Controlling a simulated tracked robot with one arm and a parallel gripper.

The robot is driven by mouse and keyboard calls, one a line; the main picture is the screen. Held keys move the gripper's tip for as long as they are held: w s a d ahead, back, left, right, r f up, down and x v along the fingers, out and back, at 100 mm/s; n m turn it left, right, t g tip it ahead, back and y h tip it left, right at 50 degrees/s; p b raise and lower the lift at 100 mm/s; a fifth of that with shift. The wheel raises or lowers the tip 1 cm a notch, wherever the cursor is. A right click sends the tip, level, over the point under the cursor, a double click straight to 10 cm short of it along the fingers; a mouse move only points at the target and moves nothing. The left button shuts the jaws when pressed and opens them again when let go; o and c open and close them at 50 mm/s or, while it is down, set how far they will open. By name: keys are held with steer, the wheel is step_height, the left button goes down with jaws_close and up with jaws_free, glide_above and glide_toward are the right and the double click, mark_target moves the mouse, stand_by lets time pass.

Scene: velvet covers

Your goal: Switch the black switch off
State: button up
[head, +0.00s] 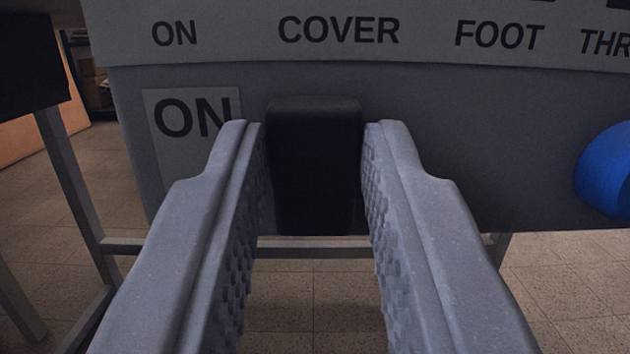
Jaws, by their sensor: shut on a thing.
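The black switch (315,165) is a dark upright block with rounded corners on the front of a grey panel (480,130). It stands in the middle of the head view. My gripper (313,140) has one finger on each side of it, the fingertips close against its left and right sides, shut on it. An "ON" label (190,120) is on the panel just left of the switch, partly hidden by the left finger. I cannot tell from this view how the switch is set.
A blue round knob (606,170) sticks out at the panel's right. A strip above reads "ON", "COVER" and "FOOT" (498,36). Grey frame legs (75,180) stand at the left. The tiled floor (570,280) shows below the panel.

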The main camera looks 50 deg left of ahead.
steer(key=o, duration=1)
steer(key=p+v, duration=0.2)
steer(key=v, duration=1.2)
steer(key=shift+a+p, duration=0.1)
steer(key=shift+p, duration=0.25)
